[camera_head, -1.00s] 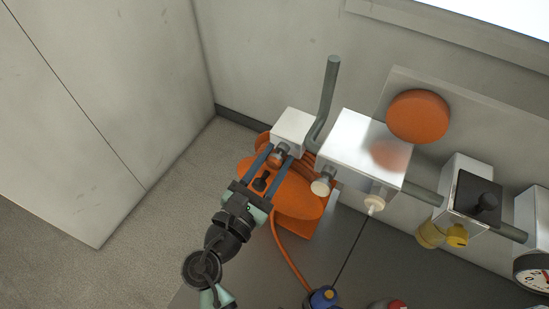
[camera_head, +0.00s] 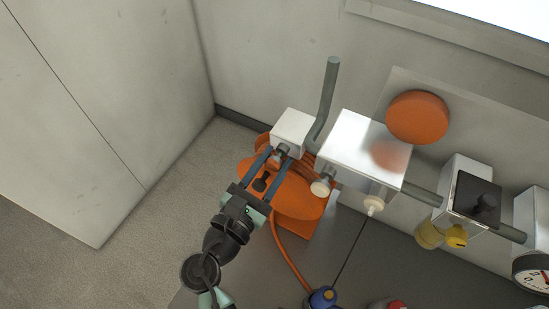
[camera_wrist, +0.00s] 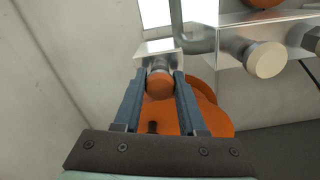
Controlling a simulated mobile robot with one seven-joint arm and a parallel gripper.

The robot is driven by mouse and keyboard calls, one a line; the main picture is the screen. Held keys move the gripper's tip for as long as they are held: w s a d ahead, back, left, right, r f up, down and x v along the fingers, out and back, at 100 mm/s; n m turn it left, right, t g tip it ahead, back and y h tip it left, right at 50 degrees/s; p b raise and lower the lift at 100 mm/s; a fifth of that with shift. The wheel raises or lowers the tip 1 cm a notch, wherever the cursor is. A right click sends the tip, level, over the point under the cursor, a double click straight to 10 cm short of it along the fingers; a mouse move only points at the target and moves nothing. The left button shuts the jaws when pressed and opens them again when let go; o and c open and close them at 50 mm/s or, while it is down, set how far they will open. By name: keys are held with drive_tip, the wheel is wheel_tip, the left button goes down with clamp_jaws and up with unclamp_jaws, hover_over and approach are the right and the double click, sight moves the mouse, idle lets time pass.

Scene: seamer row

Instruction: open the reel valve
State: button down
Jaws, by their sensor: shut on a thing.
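The reel valve is a white box (camera_head: 293,129) on the wall pipe at the centre of the head view, with a small orange-brown knob on a grey stem at its front. In the wrist view the knob (camera_wrist: 159,86) sits between the two blue-grey fingers, below the box (camera_wrist: 158,50). My gripper (camera_wrist: 162,76) is shut on the knob, one finger on each side. In the head view my gripper (camera_head: 279,156) reaches up to the knob from the lower left, and its fingers partly hide it. An orange hose reel (camera_head: 295,196) is behind and below the fingers.
A larger white box (camera_head: 362,150) with cream knobs stands close to the right. A bent grey pipe (camera_head: 327,95) rises beside the valve. Farther right are a black-topped box with a yellow fitting (camera_head: 456,236) and a gauge (camera_head: 533,273). Open floor (camera_head: 120,255) lies left.

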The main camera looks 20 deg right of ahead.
drive_tip(key=shift+s+a, duration=0.3)
drive_tip(key=shift+a, duration=0.15)
drive_tip(key=shift+c, duration=2.3)
unclamp_jaws()
drive_tip(key=b+v, duration=0.3)
drive_tip(key=v, duration=1)
drive_tip(key=shift+d, duration=0.1)
